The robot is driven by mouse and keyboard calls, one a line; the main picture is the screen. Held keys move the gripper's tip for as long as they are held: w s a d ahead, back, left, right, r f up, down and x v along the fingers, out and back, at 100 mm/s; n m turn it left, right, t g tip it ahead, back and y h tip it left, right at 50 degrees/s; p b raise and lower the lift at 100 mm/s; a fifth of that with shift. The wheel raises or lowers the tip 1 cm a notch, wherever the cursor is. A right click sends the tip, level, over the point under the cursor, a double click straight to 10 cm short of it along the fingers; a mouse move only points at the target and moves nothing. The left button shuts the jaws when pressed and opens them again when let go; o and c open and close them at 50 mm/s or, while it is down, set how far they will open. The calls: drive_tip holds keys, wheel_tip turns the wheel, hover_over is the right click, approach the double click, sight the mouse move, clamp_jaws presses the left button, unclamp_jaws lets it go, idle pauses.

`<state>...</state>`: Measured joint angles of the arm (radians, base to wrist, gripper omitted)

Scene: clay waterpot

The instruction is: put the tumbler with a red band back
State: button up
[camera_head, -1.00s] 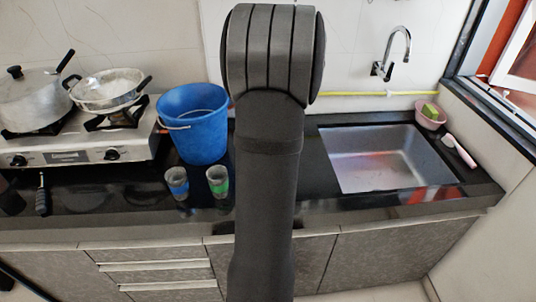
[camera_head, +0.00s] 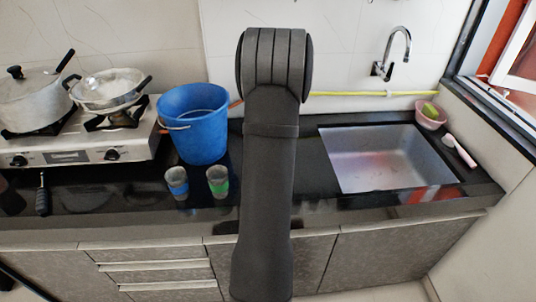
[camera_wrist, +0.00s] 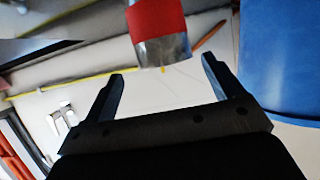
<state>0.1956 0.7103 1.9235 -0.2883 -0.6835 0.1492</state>
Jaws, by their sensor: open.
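The tumbler with a red band (camera_wrist: 157,22) is in the wrist view at the top middle, its far part cut off by the frame edge. Its clear end lies between the lines of my two fingers, near the tips. My gripper (camera_wrist: 163,68) is open, with a gap on both sides of the tumbler. In the head view my arm hides both the gripper and this tumbler.
A blue bucket (camera_head: 195,125) stands behind the two tumblers; in the wrist view it is close on the right (camera_wrist: 280,60). A stove (camera_head: 85,150) with a pot (camera_head: 30,100) and a pan (camera_head: 108,90) is at left. A sink (camera_head: 385,160) is at right.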

drive_tip(key=shift+a+x, duration=0.2)
drive_tip(key=shift+x, duration=1.3)
drive_tip(key=shift+a+x, duration=0.15)
drive_tip(key=shift+x, duration=1.4)
drive_tip(key=c, duration=1.2)
